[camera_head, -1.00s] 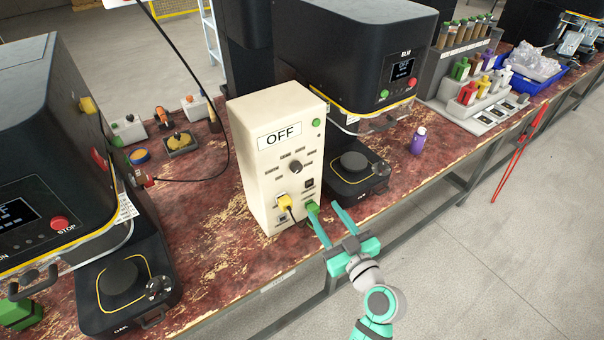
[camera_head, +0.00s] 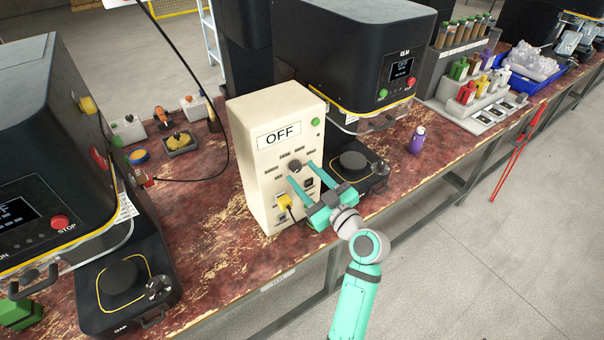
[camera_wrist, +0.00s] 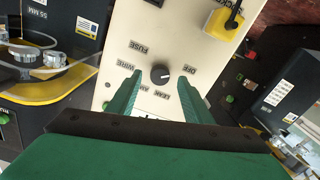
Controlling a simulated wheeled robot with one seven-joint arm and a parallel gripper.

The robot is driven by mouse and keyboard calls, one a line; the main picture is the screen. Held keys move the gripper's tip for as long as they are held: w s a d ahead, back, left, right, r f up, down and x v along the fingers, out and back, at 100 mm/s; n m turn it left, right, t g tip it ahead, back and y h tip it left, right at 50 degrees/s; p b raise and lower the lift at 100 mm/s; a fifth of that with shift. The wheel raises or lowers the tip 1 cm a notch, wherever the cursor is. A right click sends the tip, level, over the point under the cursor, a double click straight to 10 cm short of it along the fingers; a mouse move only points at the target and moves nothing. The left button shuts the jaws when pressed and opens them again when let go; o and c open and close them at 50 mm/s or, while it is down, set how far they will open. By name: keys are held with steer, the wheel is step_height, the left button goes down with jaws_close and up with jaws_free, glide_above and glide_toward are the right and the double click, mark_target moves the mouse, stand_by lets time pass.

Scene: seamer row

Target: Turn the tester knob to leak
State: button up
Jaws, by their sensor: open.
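The tester (camera_head: 247,165) is a cream upright box on the red worn bench. Its upper panel shows a sign reading OFF (camera_head: 279,136). The dark round knob (camera_head: 295,165) sits mid-face, and also shows in the wrist view (camera_wrist: 160,74). Labels around it there include FUSE, WIRE, OFF (camera_wrist: 190,69) and LEAK (camera_wrist: 164,96). The knob's pale mark appears to face the OFF side. My gripper (camera_head: 300,172) is open in front of the face, its fingers on either side of the knob. I cannot tell whether they touch it.
A yellow plug (camera_head: 284,201) with a black cable is in the tester's lower face. Black seamer machines stand left (camera_head: 50,130) and right (camera_head: 350,50) of the tester. A purple bottle (camera_head: 417,141) stands to the right. A black cable hangs at the tester's left.

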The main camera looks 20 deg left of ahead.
steer(key=shift+w+a, duration=0.45)
steer(key=shift+a, duration=0.15)
steer(key=c, duration=1.1)
steer(key=shift+o, duration=0.2)
steer(key=shift+d+m, duration=0.1)
steer(key=shift+m, duration=0.3)
steer(key=m, duration=1.4)
steer(key=shift+m, duration=2.5)
